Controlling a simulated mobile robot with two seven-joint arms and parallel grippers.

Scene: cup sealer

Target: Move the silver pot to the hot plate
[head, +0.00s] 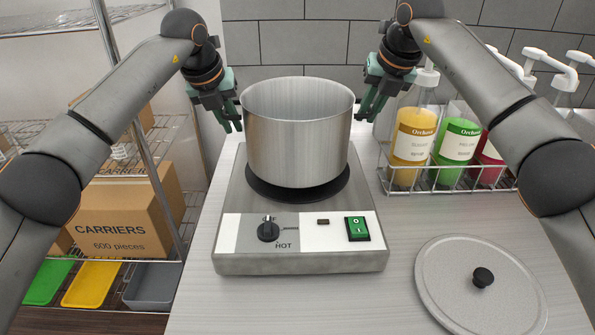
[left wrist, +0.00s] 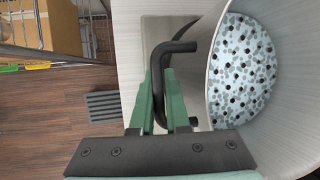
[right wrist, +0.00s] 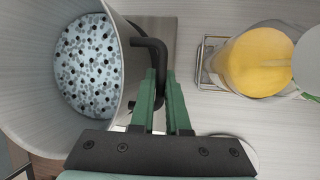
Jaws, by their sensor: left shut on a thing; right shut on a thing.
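The silver pot (head: 297,135) is upright over the black round plate of the hot plate (head: 300,263). I cannot tell whether its base touches the plate or is slightly above it. My left gripper (head: 232,118) is shut on the pot's left black handle (left wrist: 176,48). My right gripper (head: 369,112) is shut on the right black handle (right wrist: 157,55). The wrist views show speckled white and grey contents with black dots inside the pot (left wrist: 218,70). The hot plate's front has a black knob (head: 268,231) and a green switch (head: 357,228).
A wire rack with yellow, green and red syrup bottles (head: 413,140) stands close to the right. A round lid (head: 479,282) lies at the front right of the counter. A shelf with a cardboard box (head: 125,215) is at the left. A tiled wall is behind.

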